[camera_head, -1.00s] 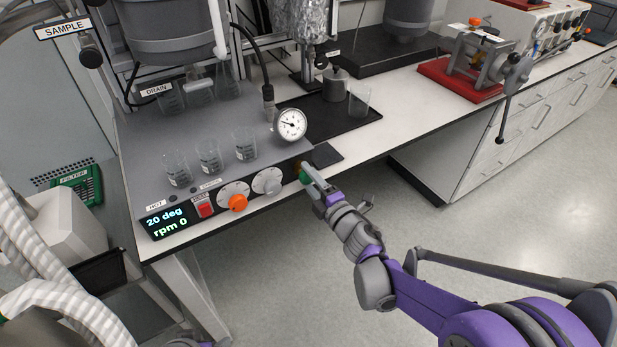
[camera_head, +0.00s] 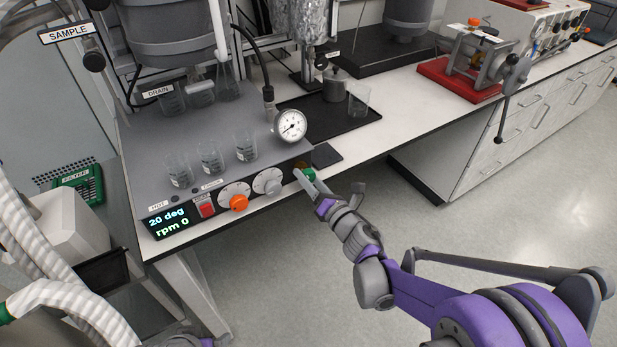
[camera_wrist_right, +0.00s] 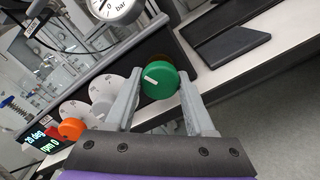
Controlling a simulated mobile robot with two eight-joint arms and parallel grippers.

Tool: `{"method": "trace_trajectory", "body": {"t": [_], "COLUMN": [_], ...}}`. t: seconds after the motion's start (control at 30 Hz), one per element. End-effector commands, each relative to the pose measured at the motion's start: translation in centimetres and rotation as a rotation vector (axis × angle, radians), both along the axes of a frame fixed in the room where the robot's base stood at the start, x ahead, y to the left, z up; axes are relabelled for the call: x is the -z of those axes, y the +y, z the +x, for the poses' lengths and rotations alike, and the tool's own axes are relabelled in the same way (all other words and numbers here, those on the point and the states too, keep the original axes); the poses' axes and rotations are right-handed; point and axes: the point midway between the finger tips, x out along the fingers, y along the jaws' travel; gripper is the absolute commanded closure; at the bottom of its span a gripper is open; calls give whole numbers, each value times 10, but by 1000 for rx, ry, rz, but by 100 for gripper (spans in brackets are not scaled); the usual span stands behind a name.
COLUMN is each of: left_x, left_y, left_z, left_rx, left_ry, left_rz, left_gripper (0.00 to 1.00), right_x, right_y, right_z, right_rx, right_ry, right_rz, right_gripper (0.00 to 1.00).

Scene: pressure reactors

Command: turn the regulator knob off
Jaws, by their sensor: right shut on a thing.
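A green round knob (camera_head: 309,174) sits at the right end of the front panel of the grey heater unit. In the right wrist view the green knob (camera_wrist_right: 161,84) shows a short white mark pointing left. My right gripper (camera_head: 306,180) has reached it from the front right. In the right wrist view its two fingers (camera_wrist_right: 158,92) stand on either side of the knob, shut on it. A pressure gauge (camera_head: 290,126) on the unit, marked bar in the wrist view, has its needle slanting to the lower left.
Left of the green knob are a grey dial (camera_head: 267,181), an orange knob (camera_head: 239,203), a red switch (camera_head: 206,210) and a display (camera_head: 168,223) reading 20 deg, rpm 0. Glass beakers (camera_head: 210,157) stand on the unit. The floor in front is clear.

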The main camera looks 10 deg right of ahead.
Motion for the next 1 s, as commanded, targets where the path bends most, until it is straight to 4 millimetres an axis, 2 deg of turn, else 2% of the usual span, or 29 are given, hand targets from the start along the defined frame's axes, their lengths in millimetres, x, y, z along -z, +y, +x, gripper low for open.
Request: {"method": "trace_trajectory", "body": {"t": [1.0], "left_x": [-19], "left_y": [0], "left_z": [1], "left_rx": [0], "left_ry": [-6], "left_rz": [0], "left_gripper": [16], "right_x": [0], "right_y": [-1], "right_z": [0], "right_rx": [-1], "right_ry": [-388], "right_rz": [-852], "right_gripper": [100]}}
